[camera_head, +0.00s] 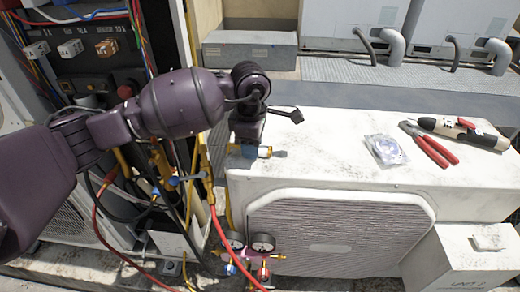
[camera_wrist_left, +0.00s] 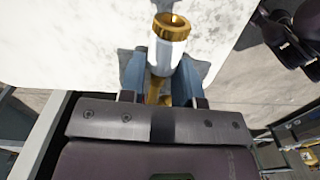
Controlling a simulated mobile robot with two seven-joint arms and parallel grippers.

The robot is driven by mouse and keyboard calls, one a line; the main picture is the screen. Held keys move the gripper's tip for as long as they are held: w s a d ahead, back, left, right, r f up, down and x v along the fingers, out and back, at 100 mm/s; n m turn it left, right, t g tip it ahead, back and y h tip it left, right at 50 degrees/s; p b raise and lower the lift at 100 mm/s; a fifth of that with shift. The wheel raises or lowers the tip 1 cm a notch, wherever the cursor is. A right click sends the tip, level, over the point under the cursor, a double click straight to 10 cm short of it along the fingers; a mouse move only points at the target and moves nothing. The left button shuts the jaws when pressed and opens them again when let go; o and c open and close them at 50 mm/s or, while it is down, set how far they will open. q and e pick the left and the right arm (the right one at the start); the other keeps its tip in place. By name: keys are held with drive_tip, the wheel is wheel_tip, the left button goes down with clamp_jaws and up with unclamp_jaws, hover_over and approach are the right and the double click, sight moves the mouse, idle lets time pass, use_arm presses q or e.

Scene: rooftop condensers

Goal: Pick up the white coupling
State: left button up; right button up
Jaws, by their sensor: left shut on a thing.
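The white coupling (camera_wrist_left: 168,50) shows in the left wrist view as a pale cylinder with a gold ring at its open end and brass below. My left gripper (camera_wrist_left: 163,82) is shut on it, with one blue-grey finger on each side. In the head view my left gripper (camera_head: 249,150) is over the near left corner of the white condenser top, and the brass end of the coupling (camera_head: 265,152) sticks out to its right. I cannot tell whether the coupling touches the top. A dark part of my right arm shows at the upper right of the wrist view; its jaws are unclear.
On the white condenser (camera_head: 330,135) lie a clear plastic bag (camera_head: 385,150), red-handled pliers (camera_head: 430,145) and a pale tool with dark ends (camera_head: 463,131). Gauges (camera_head: 262,243) and hoses hang at the front. An open electrical cabinet (camera_head: 85,75) with wires stands at left.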

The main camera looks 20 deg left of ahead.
use_arm(q)
wheel_tip(320, 180, up, 20)
drive_tip(key=p, duration=0.4)
use_arm(e)
drive_tip(key=shift+s+d+r+m, duration=0.15)
drive_tip(key=shift+s+r+m, duration=0.1)
drive_tip(key=shift+r, duration=0.2)
drive_tip(key=shift+s+d+r+m, duration=0.15)
drive_tip(key=shift+r+m, duration=0.1)
drive_tip(key=shift+r, duration=0.2)
drive_tip(key=shift+s, duration=0.1)
